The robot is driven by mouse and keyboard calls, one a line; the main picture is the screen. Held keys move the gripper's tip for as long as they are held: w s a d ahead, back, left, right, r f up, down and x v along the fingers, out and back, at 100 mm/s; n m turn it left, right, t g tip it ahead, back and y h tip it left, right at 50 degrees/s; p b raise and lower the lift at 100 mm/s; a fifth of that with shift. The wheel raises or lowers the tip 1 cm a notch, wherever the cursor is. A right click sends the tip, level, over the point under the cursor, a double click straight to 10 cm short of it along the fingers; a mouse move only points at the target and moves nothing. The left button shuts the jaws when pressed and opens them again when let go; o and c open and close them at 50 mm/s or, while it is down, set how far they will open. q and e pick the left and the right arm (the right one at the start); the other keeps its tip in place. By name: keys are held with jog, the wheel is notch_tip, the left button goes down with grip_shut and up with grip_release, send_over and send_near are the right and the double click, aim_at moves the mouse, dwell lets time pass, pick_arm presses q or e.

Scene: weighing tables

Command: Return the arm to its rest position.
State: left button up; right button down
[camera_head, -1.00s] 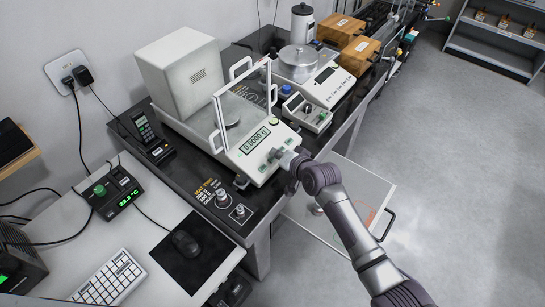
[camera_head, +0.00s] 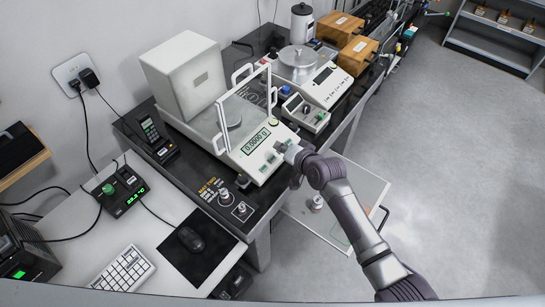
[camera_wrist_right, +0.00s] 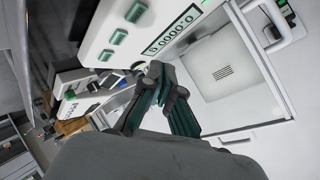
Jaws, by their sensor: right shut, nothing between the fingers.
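My right arm (camera_head: 350,215) reaches in from the lower right. Its gripper (camera_head: 283,147) is shut and empty, by the front right part of the analytical balance (camera_head: 262,158). In the right wrist view the dark fingers (camera_wrist_right: 162,78) are together, with the balance's green buttons and display (camera_wrist_right: 172,35) behind them. Whether the fingertips touch the balance is not clear. The display reads 0.0000 g. My left gripper is out of view.
A second balance (camera_head: 325,85), a small device (camera_head: 305,112) and wooden boxes (camera_head: 358,55) stand farther along the dark bench. Small weights (camera_head: 224,194) sit at its near end. A keyboard (camera_head: 122,268) and mouse (camera_head: 190,238) lie on the white desk. Floor (camera_head: 450,190) is open at right.

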dwell(0.4)
jog(key=s+d+n+g+h, duration=0.2)
jog(key=s+d, duration=0.5)
jog(key=s, duration=0.5)
jog(key=s+d+r+n+g+h, duration=0.1)
jog(key=s+d+n+g+h, duration=0.15)
jog(key=s+d, duration=0.6)
jog(key=s+d+n+g+h, duration=0.15)
jog(key=s+d, duration=0.35)
jog(key=s, duration=1)
notch_tip(320, 180, down, 29)
jog(key=g+b, duration=0.2)
jog(key=b, duration=0.1)
jog(key=s+d+f+g+h+b, duration=0.1)
jog(key=s+d+f+b, duration=0.1)
jog(key=s+f, duration=1.5)
jog(key=shift+f, duration=0.75)
